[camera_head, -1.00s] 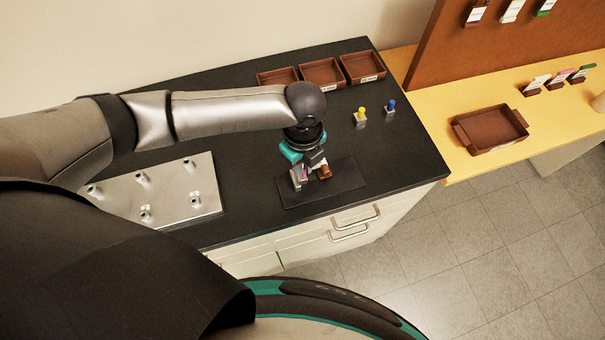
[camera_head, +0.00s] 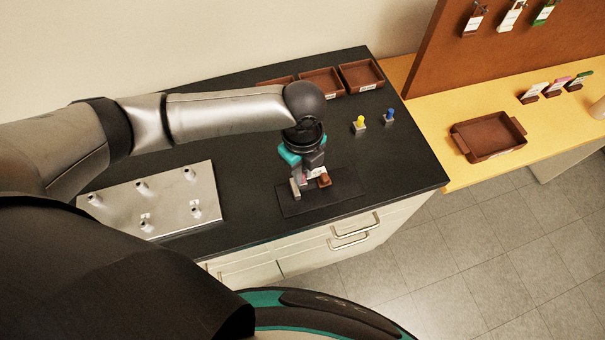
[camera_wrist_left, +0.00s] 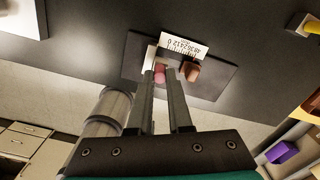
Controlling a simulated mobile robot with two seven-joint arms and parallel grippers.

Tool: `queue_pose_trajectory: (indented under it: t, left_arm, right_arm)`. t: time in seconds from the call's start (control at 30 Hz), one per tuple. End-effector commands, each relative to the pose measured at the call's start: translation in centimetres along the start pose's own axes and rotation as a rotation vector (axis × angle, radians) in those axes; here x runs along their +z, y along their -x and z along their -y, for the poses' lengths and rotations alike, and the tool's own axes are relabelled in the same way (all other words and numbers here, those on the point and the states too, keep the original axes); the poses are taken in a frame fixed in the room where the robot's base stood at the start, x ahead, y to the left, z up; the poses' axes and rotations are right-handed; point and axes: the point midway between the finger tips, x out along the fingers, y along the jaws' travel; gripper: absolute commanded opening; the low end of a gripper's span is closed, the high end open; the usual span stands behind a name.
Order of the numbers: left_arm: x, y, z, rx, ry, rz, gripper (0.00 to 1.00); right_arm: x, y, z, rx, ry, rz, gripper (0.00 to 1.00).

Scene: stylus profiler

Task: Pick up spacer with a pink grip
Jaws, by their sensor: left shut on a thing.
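The spacer's pink grip (camera_wrist_left: 159,73) shows in the left wrist view between my left fingertips, over a dark mat (camera_wrist_left: 220,80). My left gripper (camera_wrist_left: 162,85) is shut on it. In the head view my left gripper (camera_head: 308,186) points down over the same mat (camera_head: 318,203), and the grip is mostly hidden by the fingers. The spacer's lower part is hidden, so I cannot tell whether it touches the mat. My right gripper is not in view.
A brown block (camera_wrist_left: 193,70) and a white label card (camera_wrist_left: 182,46) stand close beside the fingers. A metal plate with several pegs (camera_head: 165,207) lies left. Yellow (camera_head: 360,121) and blue (camera_head: 389,115) handled pieces stand right. Brown trays (camera_head: 361,86) line the back.

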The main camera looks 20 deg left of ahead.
Motion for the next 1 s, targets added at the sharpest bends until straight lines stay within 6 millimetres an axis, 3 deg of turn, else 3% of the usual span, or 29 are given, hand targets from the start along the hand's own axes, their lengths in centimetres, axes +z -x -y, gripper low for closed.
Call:
queue_pose_trajectory:
  t: [0.4,0.6,0.8,1.0]
  left_arm:
    - [0.1,11.2,0.2,-0.007,-0.001,0.002,0.0]
    - [0.0,15.5,0.1,-0.004,0.0,0.002,0.0]
    - [0.0,17.6,0.0,0.0,0.0,-0.001,0.0]
    - [0.0,18.0,0.0,0.0,0.001,-0.001,0.0]
  right_arm:
    - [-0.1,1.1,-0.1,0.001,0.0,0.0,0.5]
    - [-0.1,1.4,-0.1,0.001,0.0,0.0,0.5]
    - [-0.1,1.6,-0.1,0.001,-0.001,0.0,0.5]
    - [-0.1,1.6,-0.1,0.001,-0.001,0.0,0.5]
